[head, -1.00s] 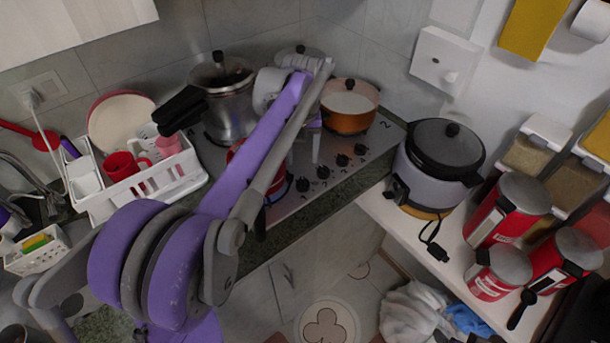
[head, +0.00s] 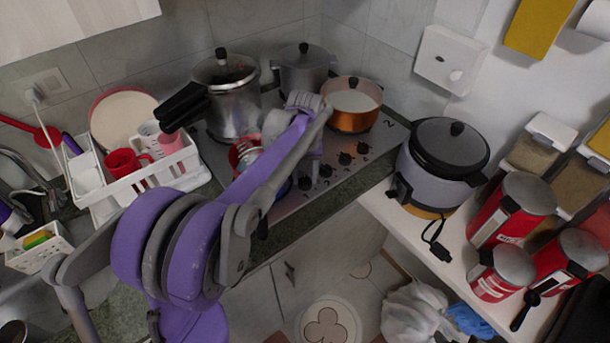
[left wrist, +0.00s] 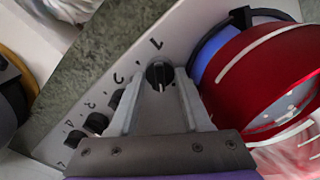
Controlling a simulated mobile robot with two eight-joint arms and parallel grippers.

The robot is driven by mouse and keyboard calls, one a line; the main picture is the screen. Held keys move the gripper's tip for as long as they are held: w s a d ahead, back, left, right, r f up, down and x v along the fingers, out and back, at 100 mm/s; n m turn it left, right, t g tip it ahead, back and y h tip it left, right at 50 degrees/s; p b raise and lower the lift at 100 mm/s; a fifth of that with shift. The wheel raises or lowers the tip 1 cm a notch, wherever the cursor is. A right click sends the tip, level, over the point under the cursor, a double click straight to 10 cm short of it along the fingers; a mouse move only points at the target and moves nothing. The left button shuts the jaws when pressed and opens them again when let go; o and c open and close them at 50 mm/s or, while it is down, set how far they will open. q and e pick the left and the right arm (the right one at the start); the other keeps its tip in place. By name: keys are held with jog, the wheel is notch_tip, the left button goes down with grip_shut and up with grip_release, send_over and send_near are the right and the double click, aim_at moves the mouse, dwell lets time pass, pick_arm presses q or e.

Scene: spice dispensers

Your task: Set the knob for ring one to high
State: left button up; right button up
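The ring-one knob (left wrist: 160,74) is black and round, beside a printed "1" on the steel cooktop front in the left wrist view. My left gripper (left wrist: 163,80) has its two grey fingers apart, one on each side of this knob. I cannot tell whether they touch it. In the head view, my left arm reaches over the cooktop (head: 385,137) and hides the fingertips. Several other black knobs, such as this one (head: 326,170), sit in a row to the right. My right gripper is not in view.
A red pot (left wrist: 262,75) stands close beside the ring-one knob. A steel pressure cooker (head: 232,105), a grey pot (head: 303,70) and a copper pot (head: 352,118) stand on the cooktop. A rice cooker (head: 435,180) is on the counter to the right.

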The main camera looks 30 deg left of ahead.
aim_at(305, 179)
pick_arm(q)
grip_shut()
jog(key=shift+m, duration=1.5)
jog(key=shift+o, duration=1.8)
grip_release()
notch_tip(305, 179, up, 11)
jog(key=shift+f, duration=0.15)
